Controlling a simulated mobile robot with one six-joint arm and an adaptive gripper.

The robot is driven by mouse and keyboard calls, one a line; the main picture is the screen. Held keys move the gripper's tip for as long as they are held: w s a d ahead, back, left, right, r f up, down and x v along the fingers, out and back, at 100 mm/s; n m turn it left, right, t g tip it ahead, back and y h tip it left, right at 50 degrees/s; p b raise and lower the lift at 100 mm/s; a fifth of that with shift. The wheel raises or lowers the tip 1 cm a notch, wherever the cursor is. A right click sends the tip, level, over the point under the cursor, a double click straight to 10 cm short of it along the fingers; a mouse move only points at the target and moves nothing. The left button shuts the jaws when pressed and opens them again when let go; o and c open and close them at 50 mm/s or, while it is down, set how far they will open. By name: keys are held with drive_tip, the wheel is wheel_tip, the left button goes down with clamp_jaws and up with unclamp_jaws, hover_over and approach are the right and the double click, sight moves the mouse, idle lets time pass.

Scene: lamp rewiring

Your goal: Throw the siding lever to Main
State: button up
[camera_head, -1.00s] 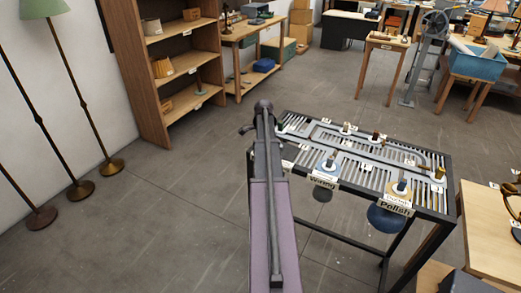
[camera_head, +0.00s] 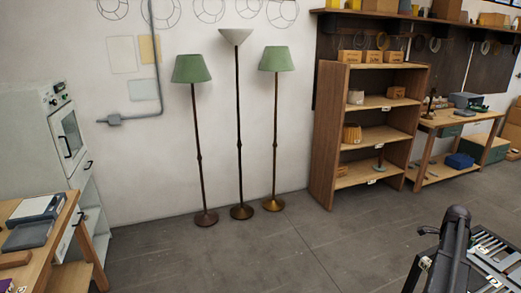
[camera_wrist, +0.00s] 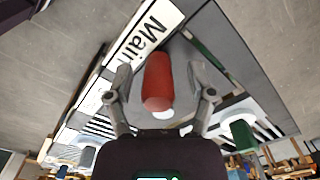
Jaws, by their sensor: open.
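A red lever handle (camera_wrist: 157,82) stands in the middle of the wrist view, with a white collar at its lower end. My open gripper (camera_wrist: 159,68) has one finger on each side of the handle; I see gaps between fingers and handle. A white sign reading "Main" (camera_wrist: 150,36) lies just beyond it. The lever's lower mounting is partly hidden by my gripper body. In the head view only the slatted track table (camera_head: 492,250) shows at the lower right, partly behind my arm; the lever cannot be made out there.
A green handle (camera_wrist: 243,135) stands to the right in the wrist view. In the head view, several floor lamps (camera_head: 240,130) stand by the wall, beside a wooden shelf (camera_head: 337,140). A workbench (camera_head: 50,225) is at the left. The floor between is clear.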

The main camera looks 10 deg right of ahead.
drive_tip(key=w+a+n, duration=0.3)
drive_tip(key=a+n, duration=0.1)
drive_tip(key=a, duration=0.7)
drive_tip(key=w+a+f+n, duration=0.1)
drive_tip(key=w+a+n, duration=0.25)
drive_tip(key=a, duration=0.65)
drive_tip(key=w+a+n, duration=0.2)
drive_tip(key=a+n, duration=0.3)
drive_tip(key=a, duration=0.6)
drive_tip(key=s+a+n, duration=0.2)
drive_tip(key=a+n, duration=0.2)
drive_tip(key=a, duration=0.5)
drive_tip(key=s+a+n+b, duration=0.1)
drive_tip(key=a+n, duration=0.3)
drive_tip(key=a, duration=0.5)
drive_tip(key=s+a+n, duration=0.4)
drive_tip(key=a+n, duration=0.1)
drive_tip(key=a, duration=0.5)
drive_tip(key=shift+f+b, duration=0.4)
drive_tip(key=shift+d, duration=0.1)
